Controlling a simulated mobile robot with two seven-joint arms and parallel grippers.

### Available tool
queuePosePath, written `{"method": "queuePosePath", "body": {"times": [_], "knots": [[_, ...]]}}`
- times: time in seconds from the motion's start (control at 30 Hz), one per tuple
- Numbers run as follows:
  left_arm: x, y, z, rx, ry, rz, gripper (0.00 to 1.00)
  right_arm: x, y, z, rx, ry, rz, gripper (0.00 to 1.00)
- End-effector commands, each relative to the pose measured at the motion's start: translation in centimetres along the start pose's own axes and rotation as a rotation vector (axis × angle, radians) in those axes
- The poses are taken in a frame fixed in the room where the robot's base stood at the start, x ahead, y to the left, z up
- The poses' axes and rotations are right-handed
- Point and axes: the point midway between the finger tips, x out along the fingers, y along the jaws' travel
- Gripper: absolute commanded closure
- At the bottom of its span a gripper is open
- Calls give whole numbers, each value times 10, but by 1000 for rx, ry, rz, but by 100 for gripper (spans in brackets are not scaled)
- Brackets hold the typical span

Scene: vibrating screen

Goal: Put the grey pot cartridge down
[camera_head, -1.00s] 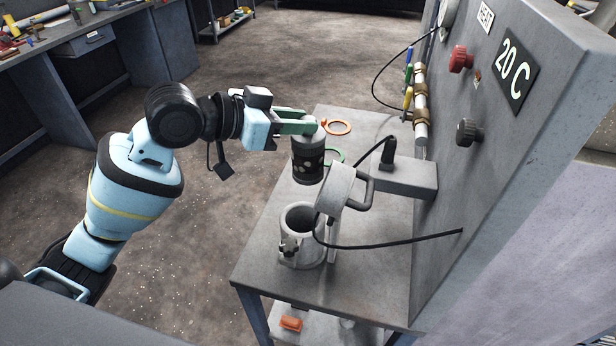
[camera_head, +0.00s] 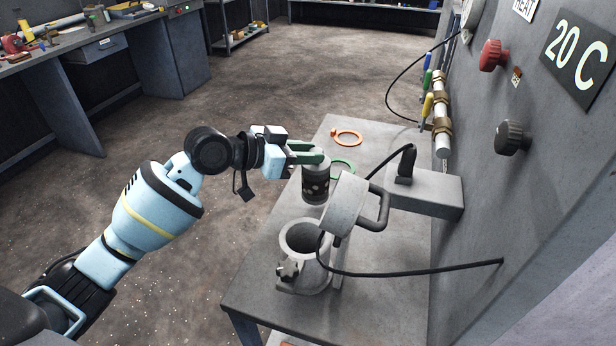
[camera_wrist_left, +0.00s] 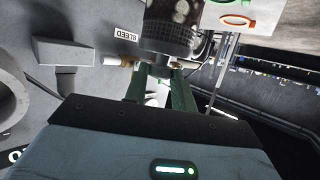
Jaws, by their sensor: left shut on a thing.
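The grey pot cartridge (camera_head: 316,184) is a dark grey cylinder with pale spots and a lighter top. It is upright at the left edge of the grey table (camera_head: 262,283). My left gripper (camera_head: 318,156) is shut on its top, reaching in from the left with green fingers. In the left wrist view the cartridge (camera_wrist_left: 172,28) is between the green fingertips (camera_wrist_left: 166,72). I cannot tell whether its base touches the table. My right gripper is not in view.
An open grey cylindrical holder (camera_head: 303,255) stands in front of the cartridge, with a hinged grey lid (camera_head: 346,200) beside it. A green ring (camera_head: 343,168) and an orange ring (camera_head: 348,137) lie behind. A black cable (camera_head: 420,272) runs to the panel at right.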

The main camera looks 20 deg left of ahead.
Motion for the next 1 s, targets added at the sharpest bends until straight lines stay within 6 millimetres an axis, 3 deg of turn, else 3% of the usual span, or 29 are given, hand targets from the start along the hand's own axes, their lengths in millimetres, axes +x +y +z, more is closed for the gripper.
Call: {"method": "queuePosePath", "body": {"times": [0.33, 0.6, 1.0], "knots": [[5, 0, 12, 1, 3, 0, 100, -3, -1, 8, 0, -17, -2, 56], [16, 0, 43, -2, 1, 1, 100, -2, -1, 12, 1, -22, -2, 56], [17, 0, 47, 1, 3, 0, 100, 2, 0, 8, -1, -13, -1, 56]]}}
